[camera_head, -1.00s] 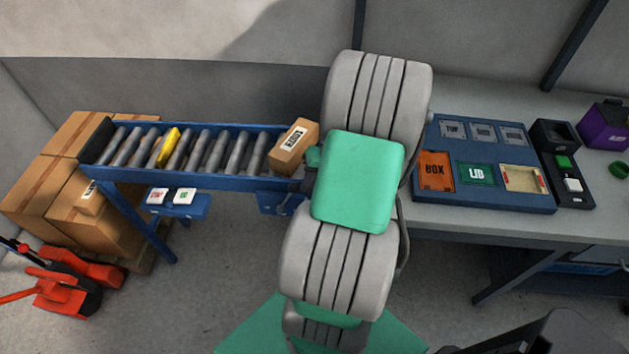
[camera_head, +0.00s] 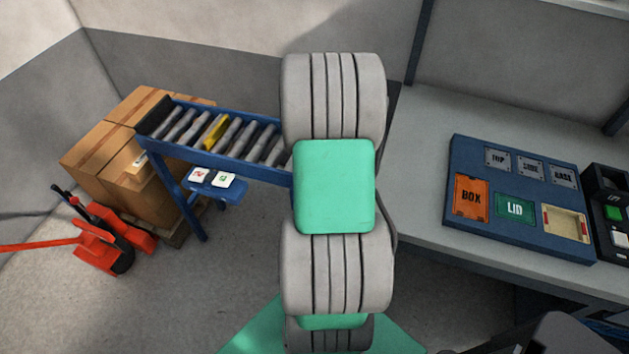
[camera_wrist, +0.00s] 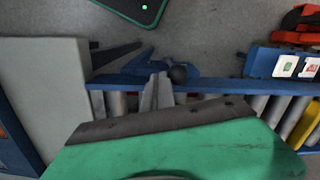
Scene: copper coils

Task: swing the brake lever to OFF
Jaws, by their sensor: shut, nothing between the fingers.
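A dark round knob (camera_wrist: 178,73) shows near the middle of the wrist view, by a blue bracket (camera_wrist: 138,64) on the conveyor's side. It looks like the brake lever's end, but the lever's shaft and any OFF mark cannot be made out. My gripper (camera_wrist: 160,78) is shut and empty. Its fingertips appear just left of the knob; I cannot tell whether they touch it. In the head view my arm hides the gripper, the bracket and the lever.
The blue roller conveyor (camera_head: 168,147) carries a yellow roller (camera_head: 216,132). Two labelled cards (camera_head: 211,178) sit on its side shelf. Cartons (camera_head: 120,150) and a red pallet truck (camera_head: 110,240) stand left. A workbench (camera_head: 420,150) with a blue tray (camera_head: 468,150) is at right.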

